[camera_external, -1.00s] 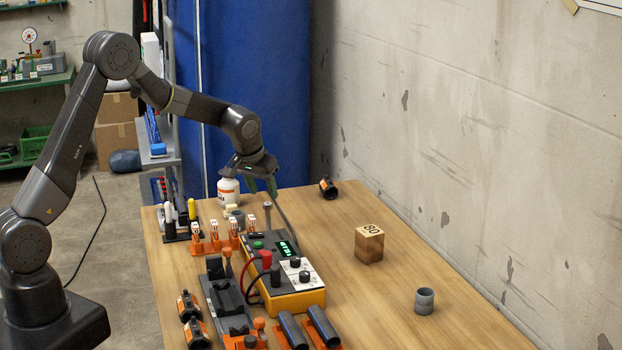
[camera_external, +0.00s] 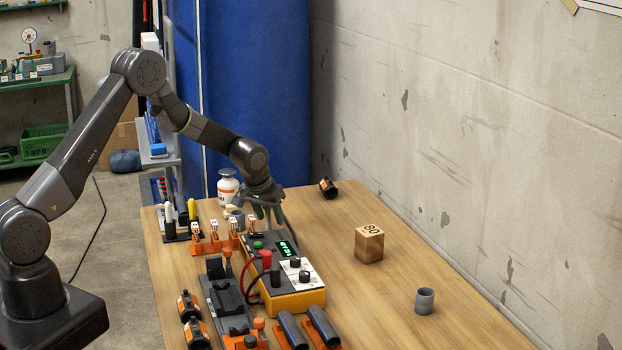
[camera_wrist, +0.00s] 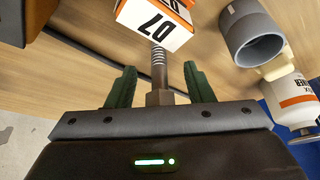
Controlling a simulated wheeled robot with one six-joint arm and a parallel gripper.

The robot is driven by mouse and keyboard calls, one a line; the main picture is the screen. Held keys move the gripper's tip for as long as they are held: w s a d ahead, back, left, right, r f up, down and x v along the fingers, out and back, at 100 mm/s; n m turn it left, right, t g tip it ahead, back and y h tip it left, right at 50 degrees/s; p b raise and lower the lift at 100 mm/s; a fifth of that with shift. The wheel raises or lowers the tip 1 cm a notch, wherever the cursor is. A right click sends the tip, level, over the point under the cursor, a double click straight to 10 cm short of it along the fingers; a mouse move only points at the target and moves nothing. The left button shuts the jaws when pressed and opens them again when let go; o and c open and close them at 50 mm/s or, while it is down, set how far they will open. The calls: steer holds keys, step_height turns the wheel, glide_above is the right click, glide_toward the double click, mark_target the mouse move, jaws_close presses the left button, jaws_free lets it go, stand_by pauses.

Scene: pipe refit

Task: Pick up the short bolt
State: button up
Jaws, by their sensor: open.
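A grey bolt (camera_wrist: 158,68) with a threaded shaft and a wider head shows in the wrist view, its head nearest my gripper. It stands beside a white and orange numbered block (camera_wrist: 155,22). My gripper (camera_wrist: 160,82) is open, with one green finger on each side of the bolt and a visible gap on both sides. In the external view my gripper (camera_external: 268,210) is low at the back of the tester box and hides the bolt. I cannot tell from these views whether this is the short one.
The yellow tester box (camera_external: 297,300) stands just in front of my gripper. A white bottle (camera_external: 228,187) and a grey ring (camera_wrist: 257,42) are close by. A wooden block (camera_external: 369,245) and a grey cup (camera_external: 424,301) stand to the right, where the table is mostly clear.

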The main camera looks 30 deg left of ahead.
steer(key=shift+c, duration=0.5)
jaws_close()
steer(key=shift+r, duration=0.1)
